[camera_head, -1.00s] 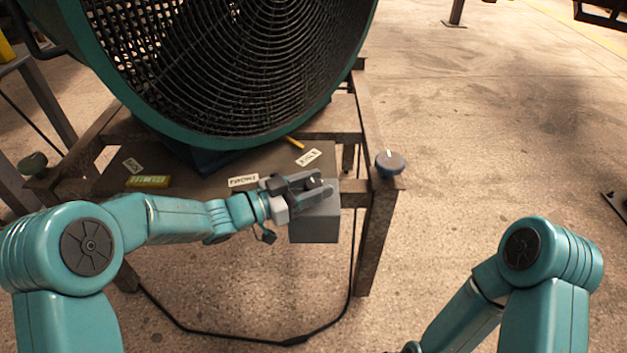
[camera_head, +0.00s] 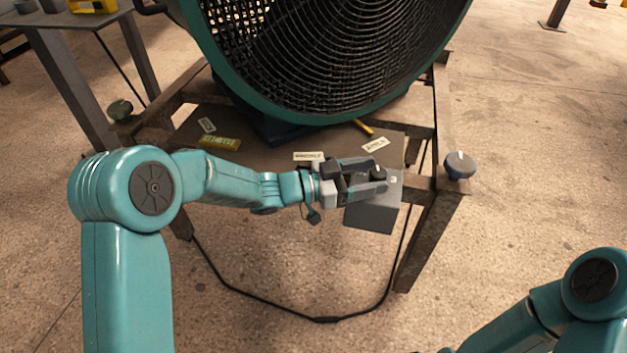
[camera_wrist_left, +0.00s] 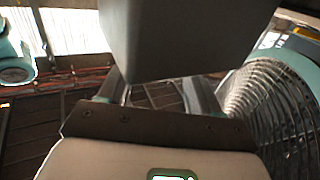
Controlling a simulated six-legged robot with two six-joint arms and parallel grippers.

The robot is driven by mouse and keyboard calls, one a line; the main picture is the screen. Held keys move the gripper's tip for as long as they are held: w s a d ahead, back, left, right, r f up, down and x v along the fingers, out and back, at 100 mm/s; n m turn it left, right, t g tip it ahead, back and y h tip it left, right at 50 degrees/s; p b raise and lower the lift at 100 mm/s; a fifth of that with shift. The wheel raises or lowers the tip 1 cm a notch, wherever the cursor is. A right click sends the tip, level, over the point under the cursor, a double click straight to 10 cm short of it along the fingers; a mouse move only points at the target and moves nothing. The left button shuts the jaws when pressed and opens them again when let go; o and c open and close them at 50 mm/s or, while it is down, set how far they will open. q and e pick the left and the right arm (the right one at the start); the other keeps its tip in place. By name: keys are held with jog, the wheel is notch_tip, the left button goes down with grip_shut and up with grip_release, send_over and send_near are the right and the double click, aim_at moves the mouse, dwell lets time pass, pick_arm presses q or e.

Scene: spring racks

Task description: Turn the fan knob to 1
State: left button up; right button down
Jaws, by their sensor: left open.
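The fan (camera_head: 330,60) is a big drum with a dark wire grille and a teal rim, on a rusty metal stand. A grey control box (camera_head: 370,217) sits at the stand's front edge, with a small white mark on its top. My left gripper (camera_head: 378,179) is open over the top of this box, its fingers pointing right. The fan knob is hard to make out; a small dark piece at the fingers may be it. In the left wrist view the box (camera_wrist_left: 180,40) fills the upper middle between the fingers. Whether the fingers touch anything is unclear.
A blue-grey round knob (camera_head: 460,167) with a white mark sits on the stand's right corner. A green knob (camera_head: 120,109) is on the left corner. Labels and a yellow-green block (camera_head: 220,143) lie on the stand's plate. A black cable (camera_head: 300,315) crosses the floor.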

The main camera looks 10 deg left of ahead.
pick_arm(q)
jog(key=p+v, duration=0.2)
jog(key=v, duration=1.2)
jog(key=shift+p, duration=0.35)
jog(key=shift+d, duration=0.1)
